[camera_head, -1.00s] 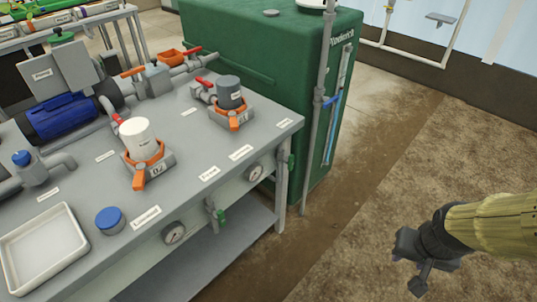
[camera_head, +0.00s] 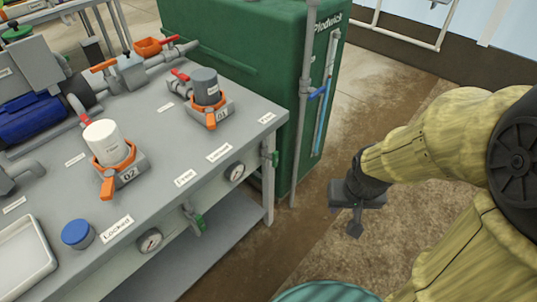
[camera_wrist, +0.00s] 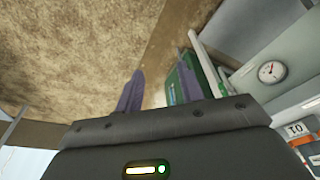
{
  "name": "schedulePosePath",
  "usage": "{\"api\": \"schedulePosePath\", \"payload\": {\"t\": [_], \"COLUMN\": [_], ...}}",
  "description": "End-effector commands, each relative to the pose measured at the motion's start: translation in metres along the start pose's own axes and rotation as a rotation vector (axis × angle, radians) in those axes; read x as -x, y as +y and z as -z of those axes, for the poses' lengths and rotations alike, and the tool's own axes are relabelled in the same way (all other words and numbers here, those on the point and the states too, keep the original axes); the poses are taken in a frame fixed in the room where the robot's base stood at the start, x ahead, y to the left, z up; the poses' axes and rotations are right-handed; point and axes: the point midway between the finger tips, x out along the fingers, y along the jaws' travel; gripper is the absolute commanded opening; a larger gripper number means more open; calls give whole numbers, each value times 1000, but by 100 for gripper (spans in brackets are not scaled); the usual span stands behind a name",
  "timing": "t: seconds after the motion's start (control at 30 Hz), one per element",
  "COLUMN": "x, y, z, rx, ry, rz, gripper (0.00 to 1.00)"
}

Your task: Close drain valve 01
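Under the bench's front edge, two small grey valves with green handles show in the head view. One (camera_head: 270,157) is at the right front corner, near the filter housing marked 01 (camera_head: 208,88). The other (camera_head: 197,221) is between the two gauges, nearer the housing marked 02 (camera_head: 113,150). I cannot read a label on either valve. My gripper (camera_head: 355,228) hangs right of the bench, over the floor and apart from both valves. In the wrist view, its two purple-grey fingers (camera_wrist: 160,88) stand apart with nothing between them.
The grey bench (camera_head: 65,190) carries a white tray (camera_head: 25,260) and a blue-capped item (camera_head: 77,233). A big green tank (camera_head: 255,60) with a vertical grey pipe (camera_head: 303,120) stands behind the bench corner. A gauge (camera_wrist: 271,71) shows in the wrist view. Floor between bench and arm is clear.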

Motion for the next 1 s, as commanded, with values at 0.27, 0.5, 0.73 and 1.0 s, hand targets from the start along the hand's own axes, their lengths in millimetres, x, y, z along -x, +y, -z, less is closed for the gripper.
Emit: {"api": "schedulePosePath", "payload": {"t": [0.27,0.5,0.73,1.0], "x": [-1,-27,-80,-138], "y": [1,14,30,14], "z": [1,39,110,159], "rx": [2,99,316,553], "ry": [3,104,329,615], "rz": [-1,-36,-35,121], "gripper": [38,38,38,38]}}
